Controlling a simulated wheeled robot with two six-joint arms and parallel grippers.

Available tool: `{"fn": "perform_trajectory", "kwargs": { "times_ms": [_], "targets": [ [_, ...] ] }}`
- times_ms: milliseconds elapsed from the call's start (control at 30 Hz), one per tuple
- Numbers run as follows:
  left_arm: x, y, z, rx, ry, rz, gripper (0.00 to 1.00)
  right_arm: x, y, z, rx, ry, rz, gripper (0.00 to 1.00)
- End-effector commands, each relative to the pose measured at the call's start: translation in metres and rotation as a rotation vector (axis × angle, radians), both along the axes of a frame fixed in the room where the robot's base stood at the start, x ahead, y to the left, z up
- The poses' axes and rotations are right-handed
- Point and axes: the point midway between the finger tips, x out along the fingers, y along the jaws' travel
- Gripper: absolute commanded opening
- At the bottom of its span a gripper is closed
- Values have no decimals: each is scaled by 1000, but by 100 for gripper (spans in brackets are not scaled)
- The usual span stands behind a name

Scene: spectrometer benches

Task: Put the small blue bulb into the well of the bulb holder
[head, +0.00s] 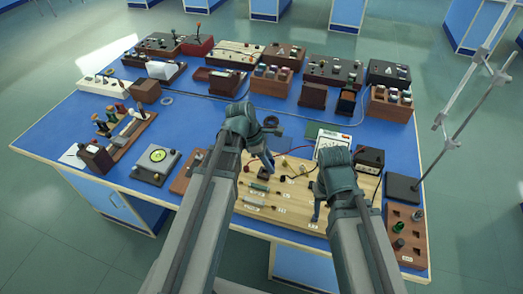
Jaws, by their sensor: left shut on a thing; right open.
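My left gripper (266,160) is over the back left part of the pale wooden circuit board (345,180). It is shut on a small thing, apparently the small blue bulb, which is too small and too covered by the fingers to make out. A small dark round fitting (283,179) sits on the board just in front of and right of that gripper; it may be the bulb holder, but its well cannot be made out. My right gripper (317,212) is open and empty over the board's right half.
A brown rack (408,262) with holes and a few small bulbs stands at the right edge. A black box (369,157) and a dark stand base (402,188) are behind it. Red and black wires run behind the board. Several instruments fill the blue table's (190,110) back and left.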

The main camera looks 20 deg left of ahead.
Motion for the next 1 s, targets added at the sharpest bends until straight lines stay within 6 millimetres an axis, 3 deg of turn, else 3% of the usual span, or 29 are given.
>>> {"fn": "perform_trajectory", "kwargs": {
  "times_ms": [33,200,567,1000],
  "targets": [
    [16,11,3,0,1,3,0,0,0,3,0,0,0,50],
    [29,27,5,-1,-1,-1,0,0,0,5,0,0,0,50],
    [28,28,1,-1,0,-2,0,0,0,1,0,0,0,50],
    [28,28,-21,-1,0,-2,0,0,0,-21,0,0,0,50]
  ]
}}
